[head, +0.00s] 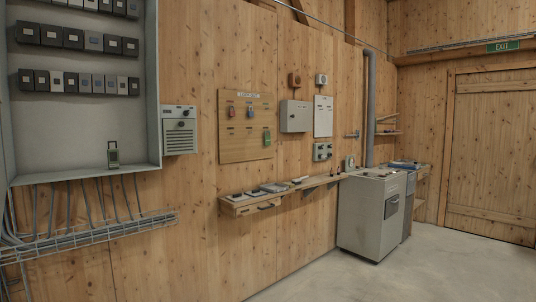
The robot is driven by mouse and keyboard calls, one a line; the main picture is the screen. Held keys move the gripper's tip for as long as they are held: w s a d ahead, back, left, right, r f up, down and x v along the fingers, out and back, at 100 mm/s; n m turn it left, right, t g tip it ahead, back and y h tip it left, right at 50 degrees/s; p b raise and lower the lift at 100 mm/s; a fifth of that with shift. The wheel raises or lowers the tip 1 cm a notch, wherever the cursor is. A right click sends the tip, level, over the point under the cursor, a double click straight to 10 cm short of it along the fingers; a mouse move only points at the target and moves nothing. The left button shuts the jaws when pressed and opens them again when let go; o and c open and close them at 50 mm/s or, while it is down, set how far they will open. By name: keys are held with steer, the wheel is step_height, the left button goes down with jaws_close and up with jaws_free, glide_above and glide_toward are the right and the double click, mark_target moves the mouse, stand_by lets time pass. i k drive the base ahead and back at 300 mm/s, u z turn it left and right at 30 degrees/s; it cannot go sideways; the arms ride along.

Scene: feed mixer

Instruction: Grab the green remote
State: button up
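A small upright handheld device with a green tint (113,154) stands on the bottom ledge of the open grey wall cabinet (60,150) at the left in the head view. It looks like the green remote, but it is too small to make out its buttons. A small green item (267,138) also hangs on the wooden wall board (232,150); it looks like a padlock or tag. My gripper is not in view.
A wire cable tray (110,230) with grey cables runs below the cabinet. A narrow wooden shelf (238,208) with small items sticks out from the wall. A grey machine cabinet (365,215) stands on the floor at right. The concrete floor (430,270) in front is clear.

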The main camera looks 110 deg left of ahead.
mark_target(113, 153)
steer(key=u, duration=0.25)
steer(key=i, duration=0.15)
steer(key=u, duration=2.45)
steer(key=i, duration=0.15)
steer(key=u, duration=1.8)
steer(key=k, duration=0.6)
steer(key=u, duration=0.3)
steer(key=i, duration=1.65)
steer(key=z, duration=0.3)
